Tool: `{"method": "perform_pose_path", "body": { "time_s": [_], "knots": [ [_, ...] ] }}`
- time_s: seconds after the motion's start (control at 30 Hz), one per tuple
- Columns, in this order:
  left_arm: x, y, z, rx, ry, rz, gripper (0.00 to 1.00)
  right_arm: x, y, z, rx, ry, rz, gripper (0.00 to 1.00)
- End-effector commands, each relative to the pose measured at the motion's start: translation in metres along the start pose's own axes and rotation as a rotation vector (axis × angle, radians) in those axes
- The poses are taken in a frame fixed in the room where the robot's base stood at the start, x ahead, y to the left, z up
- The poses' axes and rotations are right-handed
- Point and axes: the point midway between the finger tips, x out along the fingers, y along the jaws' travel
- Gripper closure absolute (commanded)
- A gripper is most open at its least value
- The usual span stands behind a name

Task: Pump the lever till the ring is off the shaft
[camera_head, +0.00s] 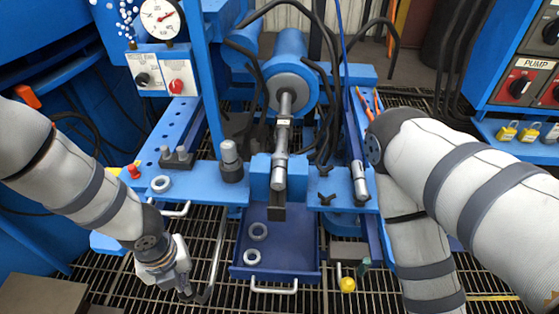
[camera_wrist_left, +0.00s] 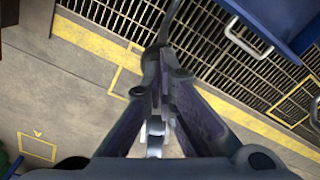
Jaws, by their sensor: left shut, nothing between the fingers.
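The pump lever (camera_head: 218,248) is a thin grey rod with a dark grip, slanting down left of the blue tray. My left gripper (camera_head: 187,292) is low at the left, shut and empty, its fingertips close to the lever's grip. In the left wrist view, the fingers (camera_wrist_left: 157,65) come together at the dark grip, with the rod (camera_wrist_left: 170,18) beyond; I cannot tell whether they touch. The steel shaft (camera_head: 286,104) sticks out of the blue cylinder toward me, in line with a slimmer steel rod (camera_head: 280,165). I cannot make out a ring on the shaft. My right gripper is out of view.
Another ring (camera_head: 161,184) lies on the blue bench. A pressure gauge (camera_head: 160,17) stands at the upper left. A yellow knob (camera_head: 348,284) sits right of the tray.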

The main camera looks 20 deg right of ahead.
Motion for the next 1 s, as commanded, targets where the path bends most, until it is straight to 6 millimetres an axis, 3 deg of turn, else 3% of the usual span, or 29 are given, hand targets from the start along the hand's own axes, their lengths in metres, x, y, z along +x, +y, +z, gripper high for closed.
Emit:
{"method": "perform_pose_path", "body": {
  "time_s": [0.03, 0.13, 0.47, 0.8, 1.0],
  "knots": [
    [0.015, 0.002, -0.005, 0.003, 0.008, 0.004, 1.00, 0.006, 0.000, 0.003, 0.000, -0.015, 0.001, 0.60],
    [0.027, 0.003, -0.007, 0.002, 0.005, 0.002, 1.00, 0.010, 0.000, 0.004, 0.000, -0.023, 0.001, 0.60],
    [0.026, 0.003, -0.005, -0.001, -0.001, -0.001, 1.00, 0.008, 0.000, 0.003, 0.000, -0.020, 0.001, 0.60],
    [-0.073, -0.009, 0.018, -0.003, -0.014, -0.005, 1.00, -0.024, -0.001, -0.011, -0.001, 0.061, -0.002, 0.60],
    [-0.082, -0.010, 0.018, 0.000, 0.000, 0.000, 1.00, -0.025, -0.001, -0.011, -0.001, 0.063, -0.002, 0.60]
  ]
}}
